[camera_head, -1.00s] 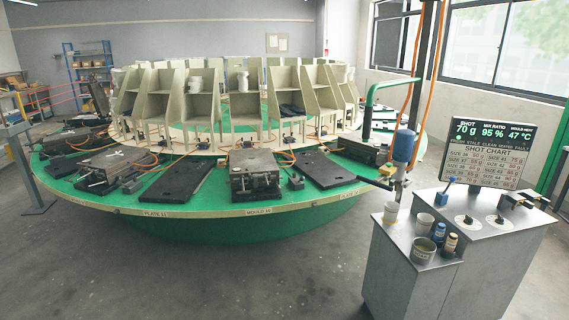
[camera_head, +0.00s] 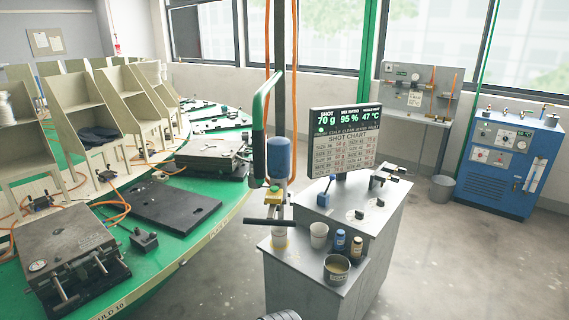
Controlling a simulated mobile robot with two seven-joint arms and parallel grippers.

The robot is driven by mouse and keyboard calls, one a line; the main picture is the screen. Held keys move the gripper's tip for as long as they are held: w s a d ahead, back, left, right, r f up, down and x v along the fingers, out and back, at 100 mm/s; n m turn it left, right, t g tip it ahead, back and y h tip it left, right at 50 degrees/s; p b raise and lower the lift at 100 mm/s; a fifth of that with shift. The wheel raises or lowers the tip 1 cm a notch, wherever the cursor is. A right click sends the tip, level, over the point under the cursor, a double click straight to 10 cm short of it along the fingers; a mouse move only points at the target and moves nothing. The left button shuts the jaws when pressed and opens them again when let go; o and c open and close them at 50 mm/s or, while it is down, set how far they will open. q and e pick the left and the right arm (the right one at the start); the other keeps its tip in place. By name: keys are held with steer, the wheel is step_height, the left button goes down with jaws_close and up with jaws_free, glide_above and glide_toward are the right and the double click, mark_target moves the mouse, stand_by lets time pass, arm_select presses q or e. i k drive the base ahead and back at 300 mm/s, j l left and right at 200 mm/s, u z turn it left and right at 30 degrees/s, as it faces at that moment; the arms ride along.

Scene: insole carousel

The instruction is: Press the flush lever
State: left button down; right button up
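The grey metal console (camera_head: 310,272) stands right of centre, with a stepped top. A small upright lever with a blue grip (camera_head: 331,179) stands on its upper top, left of two round dials (camera_head: 357,213); it may be the flush lever, but I cannot read a label. A pair of dark-handled fittings with brassy parts (camera_head: 390,171) sits at the console's back right. The pouring head (camera_head: 279,160), with a blue cylinder and a dark crossbar, hangs beside the console's left edge. Neither gripper shows. A grey ribbed piece at the bottom edge is too cropped to identify.
A display screen (camera_head: 344,136) stands behind the blue lever. Cups (camera_head: 319,235), small bottles (camera_head: 340,241) and a tin (camera_head: 336,269) crowd the lower shelf. The green carousel (camera_head: 208,207) lies left. A blue cabinet (camera_head: 508,165) stands far right; the floor before it is clear.

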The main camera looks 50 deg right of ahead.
mark_target(332, 177)
steer(key=i, duration=1.5)
steer(key=i+z, duration=0.1)
steer(key=z, duration=4.2)
